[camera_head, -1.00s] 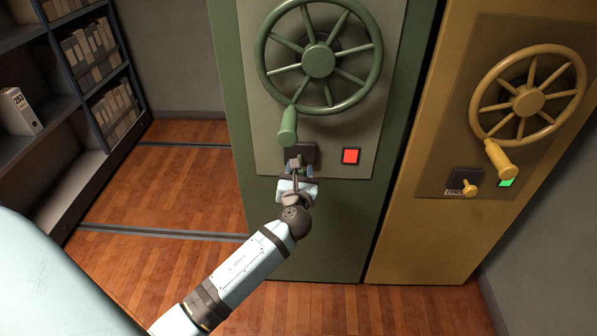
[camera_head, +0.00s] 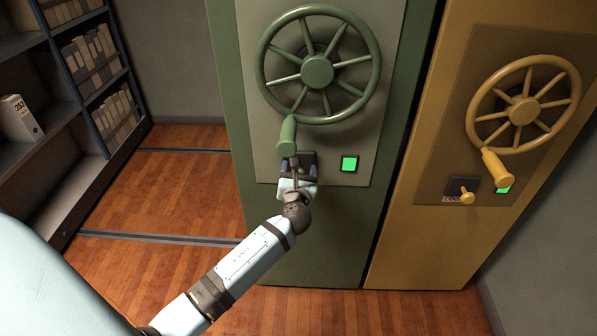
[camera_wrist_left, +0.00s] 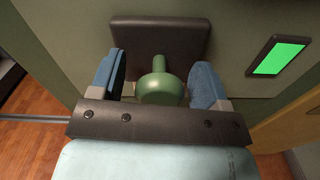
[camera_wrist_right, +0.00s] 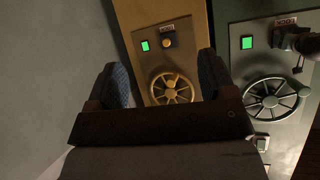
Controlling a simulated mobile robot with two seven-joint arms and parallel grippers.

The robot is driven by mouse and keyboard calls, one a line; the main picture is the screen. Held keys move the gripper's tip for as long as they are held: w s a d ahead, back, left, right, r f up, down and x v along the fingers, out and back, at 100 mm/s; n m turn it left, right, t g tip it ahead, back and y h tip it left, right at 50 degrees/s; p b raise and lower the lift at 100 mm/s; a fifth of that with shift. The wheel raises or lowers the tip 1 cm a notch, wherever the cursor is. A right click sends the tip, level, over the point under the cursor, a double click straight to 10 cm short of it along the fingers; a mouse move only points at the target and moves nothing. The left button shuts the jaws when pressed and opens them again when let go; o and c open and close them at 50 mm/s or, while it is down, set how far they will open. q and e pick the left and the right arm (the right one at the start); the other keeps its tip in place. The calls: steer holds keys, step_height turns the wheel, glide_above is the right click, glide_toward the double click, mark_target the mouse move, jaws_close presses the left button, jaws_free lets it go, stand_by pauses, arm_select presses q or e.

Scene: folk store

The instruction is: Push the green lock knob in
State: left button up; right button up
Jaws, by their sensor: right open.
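The green lock knob (camera_wrist_left: 160,88) stands out from a dark square plate (camera_wrist_left: 160,40) on the green cabinet, below its wheel. In the left wrist view it sits between the two blue fingers of my left gripper (camera_wrist_left: 162,84), which is open with small gaps on both sides. In the head view my left gripper (camera_head: 298,168) covers the knob and part of the plate. The square light (camera_head: 349,164) beside the plate is green. My right gripper (camera_wrist_right: 165,78) is open and empty in the right wrist view; it is out of the head view.
The green wheel (camera_head: 317,71) has a crank handle (camera_head: 287,135) hanging just above my left gripper. A yellow cabinet (camera_head: 395,240) with its own wheel and lock knob (camera_head: 466,198) stands right. Shelves (camera_head: 60,110) stand left. Floor rails cross the open wooden floor.

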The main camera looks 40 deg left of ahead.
arm_select(q)
steer(key=p+v, duration=0.1)
steer(key=v, duration=1.3)
steer(key=shift+p, duration=0.3)
arm_select(e)
steer(key=shift+s+d+r, duration=0.1)
arm_select(q)
steer(key=shift+a, duration=0.1)
